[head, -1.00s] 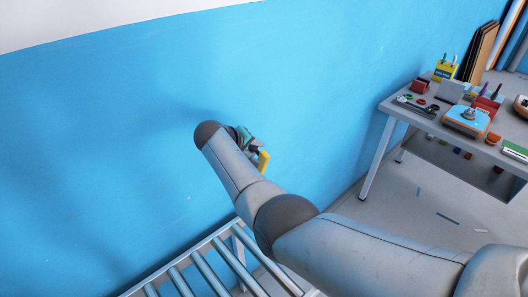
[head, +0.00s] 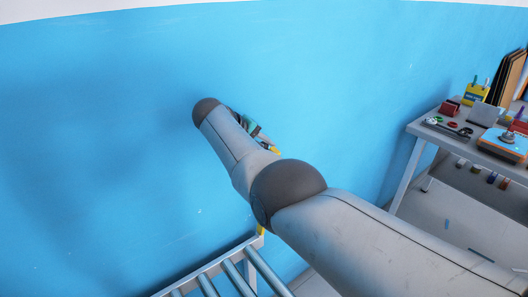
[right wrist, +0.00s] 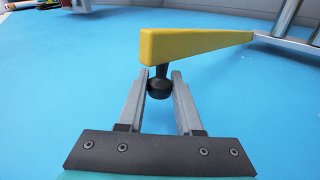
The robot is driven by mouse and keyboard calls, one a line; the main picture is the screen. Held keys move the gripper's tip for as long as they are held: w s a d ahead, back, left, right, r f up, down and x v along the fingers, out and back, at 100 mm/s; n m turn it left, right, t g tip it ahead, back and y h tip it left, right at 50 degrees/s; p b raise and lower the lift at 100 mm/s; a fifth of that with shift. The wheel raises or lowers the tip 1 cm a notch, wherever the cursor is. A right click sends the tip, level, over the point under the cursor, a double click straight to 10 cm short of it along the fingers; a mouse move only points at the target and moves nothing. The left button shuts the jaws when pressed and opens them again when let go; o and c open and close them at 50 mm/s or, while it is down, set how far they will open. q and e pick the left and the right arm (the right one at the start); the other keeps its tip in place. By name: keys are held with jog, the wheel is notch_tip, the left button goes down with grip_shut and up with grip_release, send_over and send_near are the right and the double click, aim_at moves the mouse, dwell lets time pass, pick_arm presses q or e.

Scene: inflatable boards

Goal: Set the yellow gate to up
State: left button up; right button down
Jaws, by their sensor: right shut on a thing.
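The yellow gate (right wrist: 190,44) shows in the right wrist view as a long tapered bar. Its wide end is near my fingers and its narrow end reaches a metal rail at the upper right. A black knob (right wrist: 160,88) on a short stem juts from the wide end. My right gripper (right wrist: 160,78) is shut on this knob, one finger on each side. In the head view my right gripper (head: 262,138) is partly hidden behind my arm. Small yellow bits of the gate (head: 276,150) show beside the gripper and at the rail corner; the rest is hidden. My left gripper is out of view.
A roller conveyor (head: 214,270) with a metal frame stands at the bottom of the head view. A blue wall (head: 110,130) rises close behind my arm. A grey table (head: 425,127) with tools and boxes stands at the right, with open floor before it.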

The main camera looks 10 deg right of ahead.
jog(key=shift+a, duration=0.1)
jog(key=c, duration=1)
grip_release()
jog(key=o, duration=0.3)
jog(key=shift+w+f, duration=0.1)
jog(key=shift+w, duration=0.2)
jog(key=shift+o, duration=0.6)
jog(key=shift+s, duration=0.1)
jog(key=shift+s+a+r, duration=0.1)
jog(key=shift+a+r, duration=0.15)
jog(key=shift+r, duration=0.2)
jog(key=p+v, duration=0.2)
jog(key=v, duration=1.2)
jog(key=shift+s, duration=0.15)
